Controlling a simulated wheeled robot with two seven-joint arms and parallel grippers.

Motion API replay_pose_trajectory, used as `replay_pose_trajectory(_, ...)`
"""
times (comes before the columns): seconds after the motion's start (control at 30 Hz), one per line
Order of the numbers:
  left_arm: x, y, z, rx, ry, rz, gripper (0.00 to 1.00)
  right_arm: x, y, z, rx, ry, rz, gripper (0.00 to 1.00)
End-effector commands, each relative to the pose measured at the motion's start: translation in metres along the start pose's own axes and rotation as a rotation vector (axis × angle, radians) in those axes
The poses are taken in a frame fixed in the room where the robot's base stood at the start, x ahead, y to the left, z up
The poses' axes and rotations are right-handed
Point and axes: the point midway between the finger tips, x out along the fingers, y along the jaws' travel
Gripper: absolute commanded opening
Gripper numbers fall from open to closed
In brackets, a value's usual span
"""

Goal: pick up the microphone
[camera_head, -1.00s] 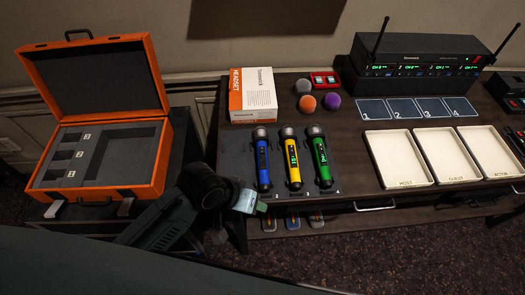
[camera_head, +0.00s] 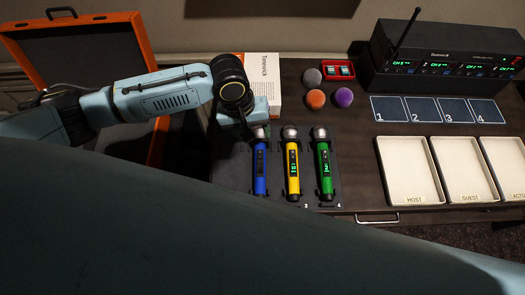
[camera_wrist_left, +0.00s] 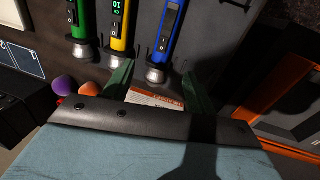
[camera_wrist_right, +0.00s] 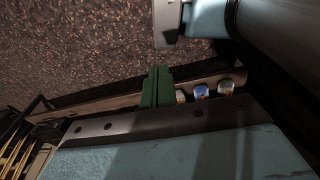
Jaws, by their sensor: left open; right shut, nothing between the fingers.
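My left gripper (camera_wrist_left: 158,90) is open and empty at the head end of the blue microphone. In the left wrist view the head of the blue microphone (camera_wrist_left: 157,74) shows near the gap between the fingertips. Contact cannot be told. In the head view the left wrist hides part of that area. My right gripper (camera_wrist_right: 157,87) is shut and empty, away from the microphones, low near the desk's front.
A white and orange headset box (camera_head: 264,72) stands behind the left wrist. Foam balls, such as the orange one (camera_head: 315,99), lie beside it. White trays (camera_head: 408,170) and a receiver (camera_head: 445,55) are at right. An open orange case (camera_head: 155,140) is at left.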

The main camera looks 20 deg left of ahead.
Motion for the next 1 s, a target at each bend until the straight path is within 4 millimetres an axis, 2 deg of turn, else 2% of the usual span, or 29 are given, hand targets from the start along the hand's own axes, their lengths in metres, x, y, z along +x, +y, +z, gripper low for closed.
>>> replay_pose_trajectory(0.2,0.044,0.000,0.001,0.001,-0.002,-0.001,0.57,0.004,-0.005,0.020,0.001,-0.028,-0.006,0.00)
replay_pose_trajectory(0.3,0.060,0.000,0.000,0.001,-0.001,-0.001,0.57,0.005,-0.006,0.024,0.001,-0.033,-0.007,0.00)
replay_pose_trajectory(0.57,0.079,-0.002,-0.001,0.004,0.000,-0.001,0.57,0.007,-0.005,0.016,0.001,-0.023,-0.007,0.00)
replay_pose_trajectory(0.83,0.117,-0.007,-0.005,0.004,-0.001,0.001,0.57,0.012,-0.005,0.013,0.001,-0.016,-0.006,0.00)
replay_pose_trajectory(1.0,0.125,-0.007,-0.004,0.005,0.000,0.002,0.57,0.012,-0.005,0.013,0.001,-0.016,-0.006,0.00)
